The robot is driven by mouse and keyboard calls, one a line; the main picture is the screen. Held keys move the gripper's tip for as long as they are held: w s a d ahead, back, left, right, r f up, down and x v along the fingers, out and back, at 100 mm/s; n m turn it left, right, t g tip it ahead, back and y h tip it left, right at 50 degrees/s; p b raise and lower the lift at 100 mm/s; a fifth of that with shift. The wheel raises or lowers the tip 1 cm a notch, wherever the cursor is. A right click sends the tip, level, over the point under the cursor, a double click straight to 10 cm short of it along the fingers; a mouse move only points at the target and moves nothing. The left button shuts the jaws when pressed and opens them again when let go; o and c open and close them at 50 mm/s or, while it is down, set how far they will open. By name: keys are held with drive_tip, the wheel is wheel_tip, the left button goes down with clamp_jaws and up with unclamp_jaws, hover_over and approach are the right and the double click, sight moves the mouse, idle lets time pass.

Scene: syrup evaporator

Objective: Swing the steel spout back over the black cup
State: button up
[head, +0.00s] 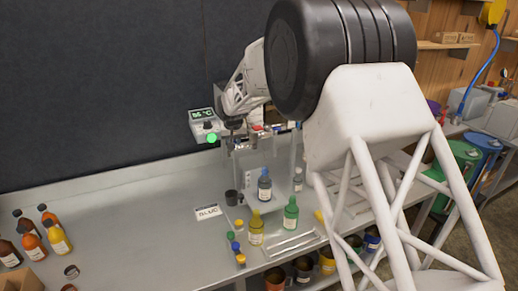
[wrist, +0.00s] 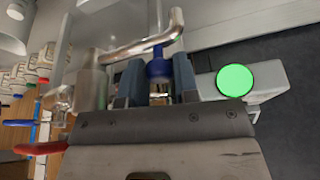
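The black cup (head: 231,197) stands upright on the steel bench by the evaporator, beside a small label card. A bent steel pipe (wrist: 140,45), which looks like the spout, crosses above my fingertips in the wrist view. A blue knob (wrist: 158,66) shows at the pipe, between my two grey-blue fingers. My gripper (wrist: 158,82) has the knob in its gap, with little space at the sides; whether the fingers press on it is unclear. In the head view my gripper (head: 236,124) is small and dark at the evaporator. The cup is not clear in the wrist view.
Several orange and brown bottles are at the far left. A lit green button (head: 211,138) is on the evaporator box. The bench's left middle is clear.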

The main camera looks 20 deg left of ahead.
drive_tip(key=shift+o, duration=0.8)
drive_tip(key=shift+r, duration=0.15)
drive_tip(key=shift+v, duration=2.4)
